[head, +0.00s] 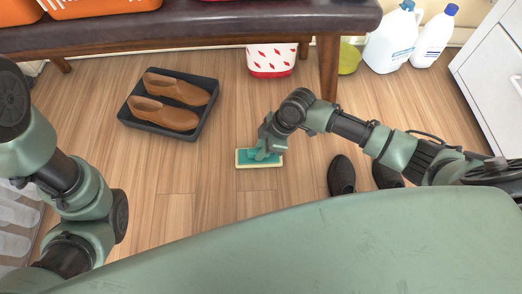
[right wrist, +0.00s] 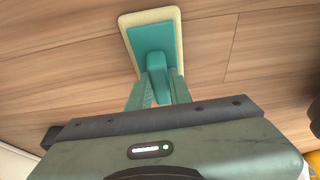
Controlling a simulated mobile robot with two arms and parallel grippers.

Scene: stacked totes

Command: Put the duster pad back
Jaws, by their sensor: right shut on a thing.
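The duster pad (head: 244,158) is a flat rectangle with a teal top and a cream edge, at the middle of the wooden floor in the head view. It also shows in the right wrist view (right wrist: 152,38), with a teal handle standing up from its top. My right gripper (head: 264,148) is shut on that handle, over the pad. In the right wrist view the two fingers (right wrist: 158,92) sit on either side of the handle. The pad looks flat on or just above the floor; I cannot tell which. My left arm is at the left, and its gripper is out of view.
Brown shoes (head: 168,115) lie in a dark tray (head: 127,118) to the left. Dark shoes (head: 341,176) stand right of the pad. A bench (head: 190,27), a red-and-white bin (head: 271,60), white bottles (head: 392,42) and a white cabinet (head: 495,65) are behind. Floor between tray and pad is clear.

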